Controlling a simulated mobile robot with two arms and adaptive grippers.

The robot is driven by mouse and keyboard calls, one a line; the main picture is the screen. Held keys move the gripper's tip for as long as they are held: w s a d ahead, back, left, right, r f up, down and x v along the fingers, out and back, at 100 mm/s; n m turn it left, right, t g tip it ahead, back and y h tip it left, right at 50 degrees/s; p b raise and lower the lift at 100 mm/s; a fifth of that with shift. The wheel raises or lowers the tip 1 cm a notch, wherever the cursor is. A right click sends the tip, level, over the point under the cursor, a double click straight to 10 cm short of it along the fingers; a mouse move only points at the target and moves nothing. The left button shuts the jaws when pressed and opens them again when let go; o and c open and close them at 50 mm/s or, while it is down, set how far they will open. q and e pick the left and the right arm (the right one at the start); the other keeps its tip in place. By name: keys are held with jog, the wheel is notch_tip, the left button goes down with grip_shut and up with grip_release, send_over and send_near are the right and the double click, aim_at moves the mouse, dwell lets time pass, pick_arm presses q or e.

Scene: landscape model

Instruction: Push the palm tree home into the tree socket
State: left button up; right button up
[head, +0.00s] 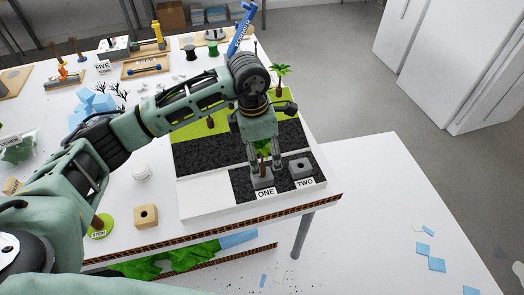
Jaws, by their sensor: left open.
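My left gripper (264,163) points down over the grey block labelled ONE (262,180), with its jaws open. A small tree with a brown trunk and green leaves (263,146) stands between its fingers, upright above that block. The fingers and wrist hide much of the tree, so I cannot tell its kind or how deep it sits. A palm tree (280,73) with spread fronds stands farther back on the green part of the board, behind my wrist. A second grey block with a round hole, labelled TWO (301,167), stands to the right and is empty.
The model board (205,201) has dark gravel and green areas. A wooden block with a hole (146,216), a white round jar (141,173) and a green disc with a brown stub (100,226) lie at the left. The white table's front edge is close.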

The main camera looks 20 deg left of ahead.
pick_arm(q)
jog(key=r, duration=0.8)
jog(key=a+r, duration=0.1)
jog(key=r, duration=0.3)
jog(key=shift+s+a, duration=0.1)
jog(key=shift+s, duration=0.2)
jog(key=shift+f, duration=0.1)
dwell(0.4)
